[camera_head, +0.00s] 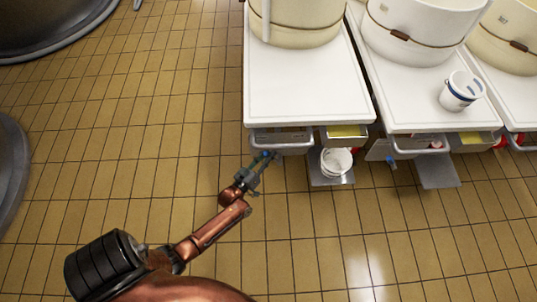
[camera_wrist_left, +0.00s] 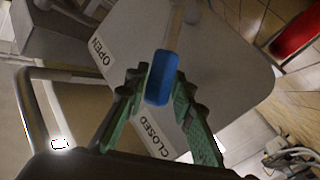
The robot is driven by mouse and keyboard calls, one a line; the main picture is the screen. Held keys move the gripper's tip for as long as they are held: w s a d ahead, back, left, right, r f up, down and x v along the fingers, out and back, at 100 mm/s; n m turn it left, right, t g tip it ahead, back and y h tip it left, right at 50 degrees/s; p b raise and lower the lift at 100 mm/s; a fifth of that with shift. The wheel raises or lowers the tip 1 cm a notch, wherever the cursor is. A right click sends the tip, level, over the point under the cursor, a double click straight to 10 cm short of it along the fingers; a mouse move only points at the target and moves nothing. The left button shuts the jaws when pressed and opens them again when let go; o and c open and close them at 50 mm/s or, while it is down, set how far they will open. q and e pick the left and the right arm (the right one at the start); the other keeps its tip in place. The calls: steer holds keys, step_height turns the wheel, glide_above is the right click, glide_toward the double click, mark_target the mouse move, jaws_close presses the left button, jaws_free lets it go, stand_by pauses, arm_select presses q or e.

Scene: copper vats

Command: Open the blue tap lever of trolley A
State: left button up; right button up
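The blue tap lever (camera_wrist_left: 160,77) is in the middle of the left wrist view, in front of a pale plate (camera_wrist_left: 215,70) marked OPEN at upper left and CLOSED at lower right. It lies nearer the CLOSED word. The green fingertips of my left gripper (camera_wrist_left: 161,85) press close on both sides of it. In the head view my left gripper (camera_head: 260,166) is at the front underside of the leftmost white trolley (camera_head: 300,85), where a small blue spot of the lever (camera_head: 265,154) shows. I read no trolley letter. My right gripper is not in view.
A metal handle bar (camera_wrist_left: 38,115) is close on the left in the wrist view. More trolleys with vats (camera_head: 415,30) stand to the right. Tiled floor (camera_head: 120,150) is clear at left.

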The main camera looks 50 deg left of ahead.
arm_select(q)
steer(key=shift+c, duration=0.6)
jaws_close()
